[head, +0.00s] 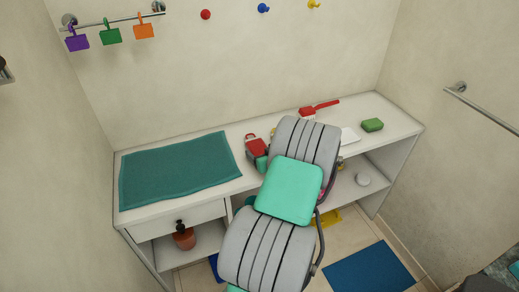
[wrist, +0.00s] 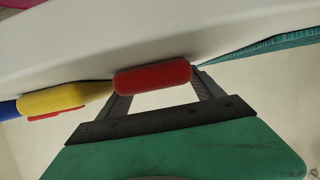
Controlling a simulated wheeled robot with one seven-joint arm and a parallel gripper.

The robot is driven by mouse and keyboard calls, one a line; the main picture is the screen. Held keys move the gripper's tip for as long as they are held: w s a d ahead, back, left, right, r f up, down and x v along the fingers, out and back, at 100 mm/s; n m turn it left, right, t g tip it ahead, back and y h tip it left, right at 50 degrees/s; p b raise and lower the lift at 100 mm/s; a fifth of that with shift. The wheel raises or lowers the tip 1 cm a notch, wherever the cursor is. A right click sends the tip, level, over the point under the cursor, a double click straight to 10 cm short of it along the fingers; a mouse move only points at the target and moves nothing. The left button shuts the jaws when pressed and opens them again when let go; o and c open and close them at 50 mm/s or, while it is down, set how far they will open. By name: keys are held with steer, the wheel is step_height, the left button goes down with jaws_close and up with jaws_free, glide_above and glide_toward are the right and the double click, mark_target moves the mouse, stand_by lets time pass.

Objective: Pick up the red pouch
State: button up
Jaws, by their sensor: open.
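The red pouch (head: 257,146) lies on the white counter just right of the teal towel, partly hidden by my arm in the head view. In the wrist view the red pouch (wrist: 152,77) is a rounded red shape at the fingertips. My gripper (wrist: 160,88) is open, with one finger toward each end of the pouch and a pale gap between the fingers. I cannot tell whether the fingers touch it. In the head view my arm hides most of the gripper.
A teal towel (head: 180,170) covers the counter's left part. A red brush (head: 307,112), a white flat item (head: 349,135) and a green sponge (head: 372,125) lie to the right. In the wrist view a yellow item (wrist: 65,98) is left of the pouch. The wall stands behind the counter.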

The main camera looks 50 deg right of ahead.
steer(key=shift+c, duration=0.3)
steer(key=c, duration=1)
steer(key=shift+c, duration=0.3)
